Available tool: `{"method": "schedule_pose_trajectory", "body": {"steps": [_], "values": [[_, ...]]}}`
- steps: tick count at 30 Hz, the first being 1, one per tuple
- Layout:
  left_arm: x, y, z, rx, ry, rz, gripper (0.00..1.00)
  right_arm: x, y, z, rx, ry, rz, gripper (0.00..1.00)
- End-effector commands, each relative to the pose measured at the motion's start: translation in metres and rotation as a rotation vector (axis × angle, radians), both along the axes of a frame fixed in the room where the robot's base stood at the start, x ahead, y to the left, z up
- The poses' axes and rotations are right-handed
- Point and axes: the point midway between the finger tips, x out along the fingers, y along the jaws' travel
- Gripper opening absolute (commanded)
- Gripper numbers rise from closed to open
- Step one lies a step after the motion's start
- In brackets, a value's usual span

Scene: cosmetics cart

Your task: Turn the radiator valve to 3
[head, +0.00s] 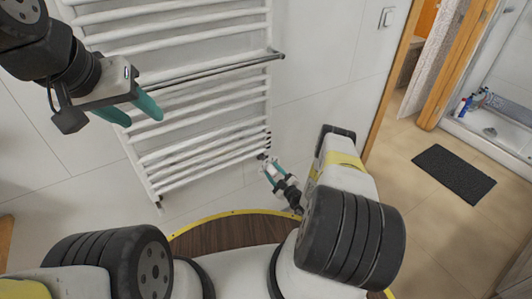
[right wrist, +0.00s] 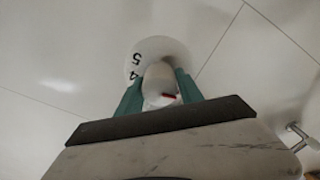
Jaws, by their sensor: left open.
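The radiator valve (right wrist: 160,78) is a white knob with a round white dial marked 5 and 4 at its upper left; a small red mark shows on its near side. The rest of the dial's numbers are hidden. My right gripper (right wrist: 160,88) has its teal fingers on both sides of the knob, seemingly touching it. In the head view this gripper (head: 271,166) is at the lower right corner of the white towel radiator (head: 200,100), where the valve is too small to read. My left gripper (head: 145,121) is open and empty in front of the radiator's left side.
A wooden door frame (head: 455,60), a dark mat (head: 453,173) and a shower tray (head: 490,130) are at the right. The beige floor between is clear.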

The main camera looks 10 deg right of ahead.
Motion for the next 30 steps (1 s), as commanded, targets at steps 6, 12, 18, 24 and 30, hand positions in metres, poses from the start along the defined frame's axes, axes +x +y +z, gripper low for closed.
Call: {"method": "schedule_pose_trajectory", "body": {"steps": [6, 12, 18, 24, 30], "values": [[0.0, 0.0, 0.0, 0.0, 0.0, 0.0, 0.48, -0.0002, -0.0001, 0.0001, 0.0, 0.0, 0.0, 0.0], [0.0, 0.0, 0.0, 0.0, 0.0, 0.0, 0.48, -0.0002, -0.0004, 0.0001, 0.011, 0.004, 0.0, 0.0], [0.0, 0.0, 0.0, 0.0, 0.0, 0.0, 0.48, -0.0002, -0.0008, -0.0001, 0.078, 0.029, -0.001, 0.0], [0.0, 0.0, 0.0, 0.0, 0.0, 0.0, 0.48, -0.0003, -0.0016, 0.0002, 0.213, 0.078, -0.001, 0.0], [0.0, 0.0, 0.0, 0.0, 0.0, 0.0, 0.48, -0.0002, -0.0021, 0.0002, 0.389, 0.142, -0.002, 0.0]]}}
